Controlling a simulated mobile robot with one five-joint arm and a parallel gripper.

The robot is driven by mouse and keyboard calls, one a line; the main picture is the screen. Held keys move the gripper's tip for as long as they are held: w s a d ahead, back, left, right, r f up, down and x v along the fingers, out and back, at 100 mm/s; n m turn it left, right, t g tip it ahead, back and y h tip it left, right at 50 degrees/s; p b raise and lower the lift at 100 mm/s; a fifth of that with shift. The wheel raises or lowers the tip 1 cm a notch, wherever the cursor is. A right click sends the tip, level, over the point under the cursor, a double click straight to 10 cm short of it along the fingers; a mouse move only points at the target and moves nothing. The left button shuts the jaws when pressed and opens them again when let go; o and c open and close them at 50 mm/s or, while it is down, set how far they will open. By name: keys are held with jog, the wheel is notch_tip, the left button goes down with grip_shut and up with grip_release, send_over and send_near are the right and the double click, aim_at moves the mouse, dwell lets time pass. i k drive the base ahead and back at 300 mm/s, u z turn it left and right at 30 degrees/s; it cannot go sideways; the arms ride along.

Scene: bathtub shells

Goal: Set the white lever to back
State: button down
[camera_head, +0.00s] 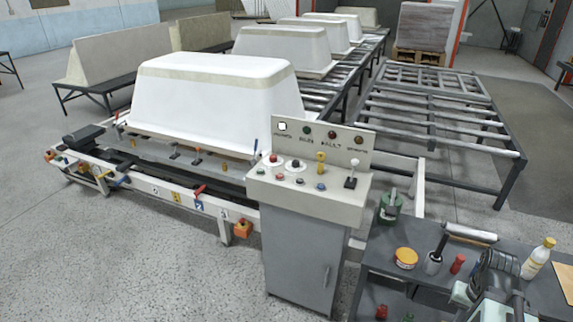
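The white lever (353,168) stands at the right end of the sloped top of the grey control console (305,190). It has a pale knob on a thin stem above a small base. It looks roughly upright, but its exact setting is too small to tell. My gripper (497,262) seems to be the dark part at the lower right, above the workbench and well apart from the lever. Its fingers cannot be made out clearly, so I cannot tell whether it is open or shut. Nothing touches the lever.
A yellow lever (320,161) and several buttons share the console top. The workbench (400,280) in front holds an orange-lidded tub (406,257), a green can (390,207) and a white bottle (538,259). A white tub shell (205,95) sits on the conveyor behind the console.

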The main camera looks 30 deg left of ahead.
aim_at(355, 162)
jog(key=u, duration=1.7)
jog(key=i, duration=0.8)
jog(key=z, duration=0.05)
